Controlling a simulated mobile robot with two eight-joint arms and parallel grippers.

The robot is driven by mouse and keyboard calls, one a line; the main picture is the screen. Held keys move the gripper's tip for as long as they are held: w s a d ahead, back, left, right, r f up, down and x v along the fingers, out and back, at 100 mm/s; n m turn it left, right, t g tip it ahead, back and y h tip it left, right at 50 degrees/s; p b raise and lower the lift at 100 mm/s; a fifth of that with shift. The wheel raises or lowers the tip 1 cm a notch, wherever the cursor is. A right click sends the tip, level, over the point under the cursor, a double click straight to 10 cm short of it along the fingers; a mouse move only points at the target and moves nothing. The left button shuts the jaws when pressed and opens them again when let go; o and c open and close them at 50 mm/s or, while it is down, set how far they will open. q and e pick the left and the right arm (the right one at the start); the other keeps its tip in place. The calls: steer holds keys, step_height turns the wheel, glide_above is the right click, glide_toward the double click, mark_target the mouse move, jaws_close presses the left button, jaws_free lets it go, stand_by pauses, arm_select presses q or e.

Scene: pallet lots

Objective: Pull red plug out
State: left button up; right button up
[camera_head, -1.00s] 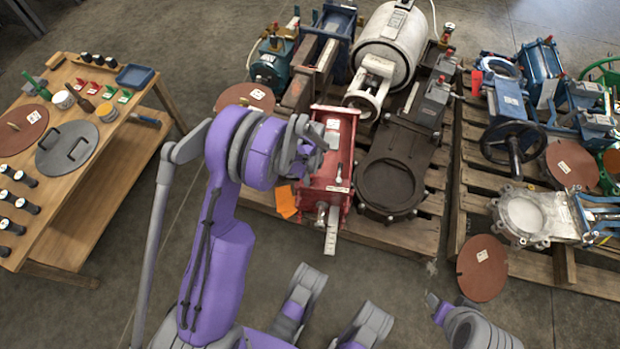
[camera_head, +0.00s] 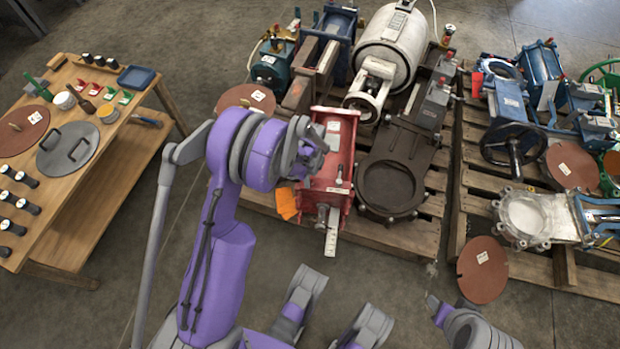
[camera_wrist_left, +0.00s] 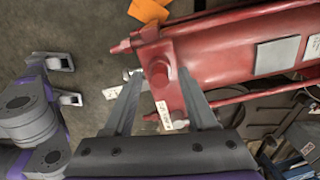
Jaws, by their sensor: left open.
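A red cylinder unit (camera_head: 334,165) lies on the pallet in the head view. It also fills the upper right of the left wrist view (camera_wrist_left: 235,45). On its near end, a round red part (camera_wrist_left: 159,74) that looks like the plug sits between my left fingers. My left gripper (camera_wrist_left: 160,78) is open, one finger on each side of this part; I cannot tell whether they touch it. In the head view my left gripper (camera_head: 318,148) is over the unit's left side, and the plug cannot be made out there.
A wooden pallet (camera_head: 408,238) also carries a dark flanged valve (camera_head: 420,150) and a white cylinder (camera_head: 385,45). An orange sheet (camera_head: 287,203) is left of the red unit. A wooden table (camera_head: 85,195) stands at left.

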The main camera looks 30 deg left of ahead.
arm_select(q)
jaws_close()
stand_by(0.3)
steer(key=shift+r, duration=0.1)
stand_by(1.3)
steer(key=shift+r+p, duration=2)
steer(key=shift+r, duration=0.95)
